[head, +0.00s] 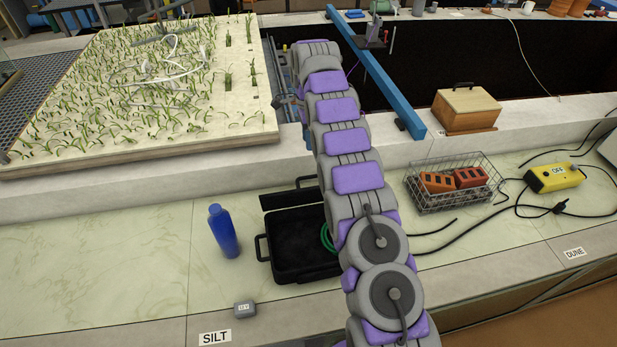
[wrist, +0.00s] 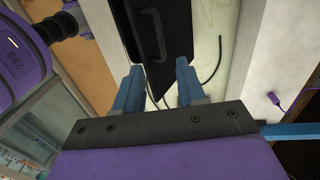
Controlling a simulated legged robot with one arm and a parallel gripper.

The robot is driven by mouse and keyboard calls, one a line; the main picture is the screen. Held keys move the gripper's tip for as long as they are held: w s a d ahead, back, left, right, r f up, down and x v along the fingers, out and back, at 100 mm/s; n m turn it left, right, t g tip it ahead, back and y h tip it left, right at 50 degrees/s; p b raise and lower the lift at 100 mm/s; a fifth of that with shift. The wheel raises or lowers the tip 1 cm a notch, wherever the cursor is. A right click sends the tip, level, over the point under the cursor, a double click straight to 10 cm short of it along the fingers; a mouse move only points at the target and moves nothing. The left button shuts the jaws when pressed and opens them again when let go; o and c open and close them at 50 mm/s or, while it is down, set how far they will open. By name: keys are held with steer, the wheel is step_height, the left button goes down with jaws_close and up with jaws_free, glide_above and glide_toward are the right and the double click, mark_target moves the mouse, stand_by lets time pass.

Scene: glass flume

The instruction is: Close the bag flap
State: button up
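The bag looks like a black case (head: 295,262), standing open on the pale counter in the head view. Its flap (head: 285,199) is raised along the far side, and my arm covers the right part of the case. A green coil (head: 327,238) shows at its right edge. In the wrist view, a black panel with a handle (wrist: 158,42) lies beyond the fingertips; I cannot tell whether it is the flap or the body. My gripper (wrist: 158,82) is open, its two blue fingers apart with nothing held between them. The head view does not clearly show the gripper.
A blue bottle (head: 223,231) stands left of the case, with a small grey block (head: 245,310) in front. A wire basket (head: 455,207) with orange bricks, a yellow box (head: 553,178) and loose black cables lie right. A wooden box (head: 467,108) sits on the ledge behind.

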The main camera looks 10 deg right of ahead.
mark_target(309, 190)
steer(key=f, duration=0.4)
steer(key=s+f+b, duration=0.1)
steer(key=f, duration=0.3)
steer(key=f+b, duration=0.1)
steer(key=f, duration=0.3)
steer(key=shift+s+d, duration=0.2)
steer(key=shift+s, duration=0.1)
steer(key=shift+d+f, duration=0.3)
steer(key=shift+f, duration=0.2)
steer(key=shift+a, duration=0.55)
steer(key=c, duration=0.4)
steer(key=shift+s+d, duration=0.1)
steer(key=shift+d, duration=0.15)
jaws_close()
